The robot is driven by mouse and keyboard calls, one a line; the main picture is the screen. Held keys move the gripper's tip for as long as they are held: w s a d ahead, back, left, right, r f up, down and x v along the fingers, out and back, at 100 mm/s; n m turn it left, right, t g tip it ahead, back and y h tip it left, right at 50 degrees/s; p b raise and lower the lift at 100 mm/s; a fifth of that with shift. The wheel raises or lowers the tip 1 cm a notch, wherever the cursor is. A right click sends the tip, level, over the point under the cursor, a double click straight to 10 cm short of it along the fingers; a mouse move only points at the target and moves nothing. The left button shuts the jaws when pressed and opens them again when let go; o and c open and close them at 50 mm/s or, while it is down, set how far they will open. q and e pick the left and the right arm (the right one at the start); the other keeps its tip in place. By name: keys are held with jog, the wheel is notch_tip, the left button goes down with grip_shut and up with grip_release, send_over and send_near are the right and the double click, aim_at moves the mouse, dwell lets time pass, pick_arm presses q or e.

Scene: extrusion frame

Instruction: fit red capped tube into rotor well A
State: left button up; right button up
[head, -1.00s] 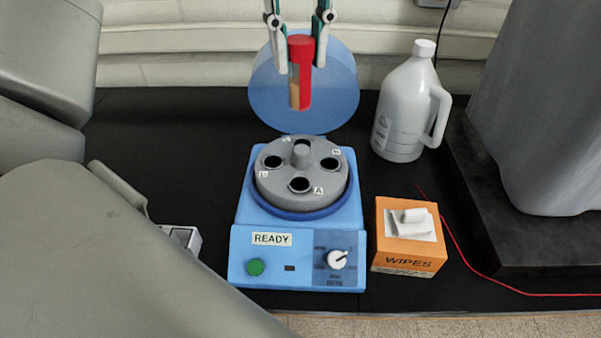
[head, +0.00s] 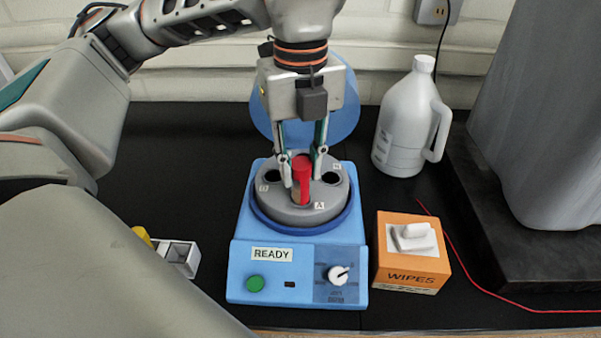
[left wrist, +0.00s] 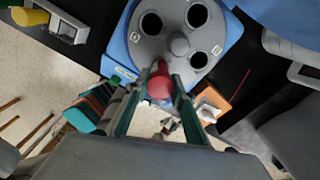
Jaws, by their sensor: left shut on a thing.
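The red capped tube (head: 302,172) is upright between the fingers of my left gripper (head: 302,178), which is shut on it. Its lower end is at the front well of the grey rotor (head: 265,203), beside the label A (head: 319,205). I cannot tell how deep it sits. In the left wrist view the red cap (left wrist: 159,84) is between the fingers, in front of the rotor hub (left wrist: 179,45), and hides the well below. The other rotor wells look empty. My right gripper is not in view.
The blue centrifuge (head: 335,255) reads READY, its round lid (head: 345,110) raised behind the rotor. An orange wipes box (head: 410,262) stands right, a white jug (head: 402,125) behind it. A small white rack (head: 180,257) with something yellow is at left, partly hidden by my arm.

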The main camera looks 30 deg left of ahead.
pick_arm(q)
jog(key=shift+f, duration=1.1)
jog(key=shift+f, duration=0.15)
jog(key=o, duration=0.9)
notch_tip(320, 180, up, 12)
jog(key=shift+r, duration=0.2)
